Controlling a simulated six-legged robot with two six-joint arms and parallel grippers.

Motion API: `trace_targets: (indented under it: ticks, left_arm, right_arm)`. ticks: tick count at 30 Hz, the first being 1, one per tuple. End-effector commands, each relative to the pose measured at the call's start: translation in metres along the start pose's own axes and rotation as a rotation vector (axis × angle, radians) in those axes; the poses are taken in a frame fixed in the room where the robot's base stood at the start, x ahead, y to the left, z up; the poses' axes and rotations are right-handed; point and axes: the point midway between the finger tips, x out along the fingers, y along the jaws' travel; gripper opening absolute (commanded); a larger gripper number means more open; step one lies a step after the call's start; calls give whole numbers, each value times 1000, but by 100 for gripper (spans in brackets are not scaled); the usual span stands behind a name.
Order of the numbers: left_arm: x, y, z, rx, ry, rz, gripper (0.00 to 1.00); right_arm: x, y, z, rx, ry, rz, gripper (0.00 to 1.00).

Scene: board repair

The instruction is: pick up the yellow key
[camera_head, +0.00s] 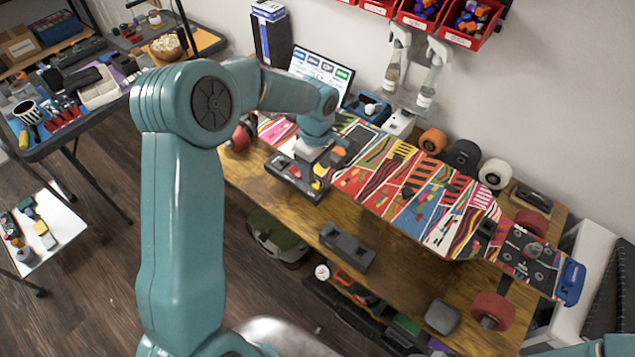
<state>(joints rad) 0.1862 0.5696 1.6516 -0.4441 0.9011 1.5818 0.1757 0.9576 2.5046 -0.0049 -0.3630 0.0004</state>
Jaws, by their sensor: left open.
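A small yellow piece (317,186), which looks like the yellow key, lies at the right part of a dark tray (281,177) on the wooden bench. Its exact shape is too small to tell. My left gripper (308,163) is over the tray, open, just above and beside the yellow piece. The wrist hides part of the fingers and the tray's back. I cannot tell whether a finger touches a piece. My right gripper is out of view.
A long colourful skateboard deck (415,190) covers the back of the wooden bench (395,265), with red wheels (491,310) at its right. A dark grey block (346,247) sits near the front edge. Loose wheels (463,155) and a screen (320,68) stand behind.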

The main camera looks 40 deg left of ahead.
Motion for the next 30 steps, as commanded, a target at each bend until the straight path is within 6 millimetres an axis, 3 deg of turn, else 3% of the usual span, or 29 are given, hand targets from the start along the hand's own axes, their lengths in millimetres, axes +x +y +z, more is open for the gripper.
trace_targets:
  ticks: [4,9,17,22,30]
  left_arm:
    - [21,-1,2,1,-2,-8,55]
    - [44,1,2,1,-1,-4,55]
    - [48,2,2,0,-1,-1,55]
    - [48,2,2,1,-1,-2,0]
    - [47,2,2,1,0,-2,0]
  right_arm:
    - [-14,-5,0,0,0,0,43]
    - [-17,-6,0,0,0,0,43]
    - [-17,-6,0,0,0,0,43]
    - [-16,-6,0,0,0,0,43]
    - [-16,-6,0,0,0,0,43]
